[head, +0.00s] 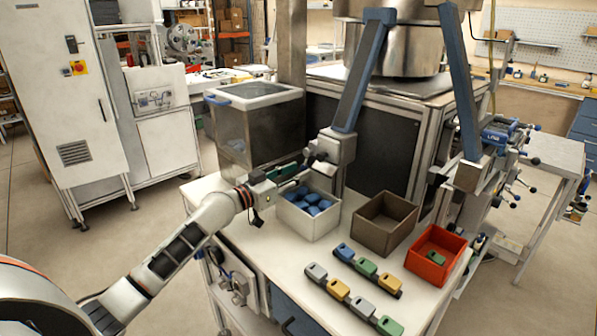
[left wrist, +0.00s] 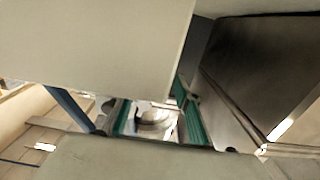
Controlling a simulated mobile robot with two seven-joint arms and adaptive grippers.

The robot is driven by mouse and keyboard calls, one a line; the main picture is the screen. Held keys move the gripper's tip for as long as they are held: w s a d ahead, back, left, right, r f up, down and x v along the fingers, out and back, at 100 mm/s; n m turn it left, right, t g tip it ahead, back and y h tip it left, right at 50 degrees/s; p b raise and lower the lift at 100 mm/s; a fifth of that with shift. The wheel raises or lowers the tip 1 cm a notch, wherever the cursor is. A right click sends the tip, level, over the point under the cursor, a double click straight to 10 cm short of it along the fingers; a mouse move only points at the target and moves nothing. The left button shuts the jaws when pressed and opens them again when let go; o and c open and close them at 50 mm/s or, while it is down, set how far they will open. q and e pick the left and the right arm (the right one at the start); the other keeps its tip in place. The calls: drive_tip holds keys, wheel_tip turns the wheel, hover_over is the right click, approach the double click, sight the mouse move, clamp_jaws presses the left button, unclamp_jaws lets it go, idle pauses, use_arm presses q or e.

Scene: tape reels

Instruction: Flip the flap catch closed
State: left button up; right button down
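My left gripper (head: 293,172) reaches in from the left above the worktable, beside the grey block at the foot of a blue machine column. In the left wrist view its two green finger pads (left wrist: 155,118) stand apart with a gap between them. A pale, rounded shape, blurred, shows through that gap; I cannot tell whether it is the flap catch. Nothing is visibly clamped between the pads. I cannot clearly pick out the flap catch in either view. My right gripper is in neither view.
A white bin (head: 309,226) holding blue parts stands just under the left gripper. A brown bin (head: 384,246) and a red bin (head: 412,262) stand to its right. Coloured blocks (head: 362,306) sit in two rows on the table front. A lidded metal tank (head: 280,130) stands behind the gripper.

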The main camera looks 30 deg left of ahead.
use_arm(q)
drive_tip(key=shift+w+d, duration=0.2)
drive_tip(key=shift+w, duration=0.3)
clamp_jaws()
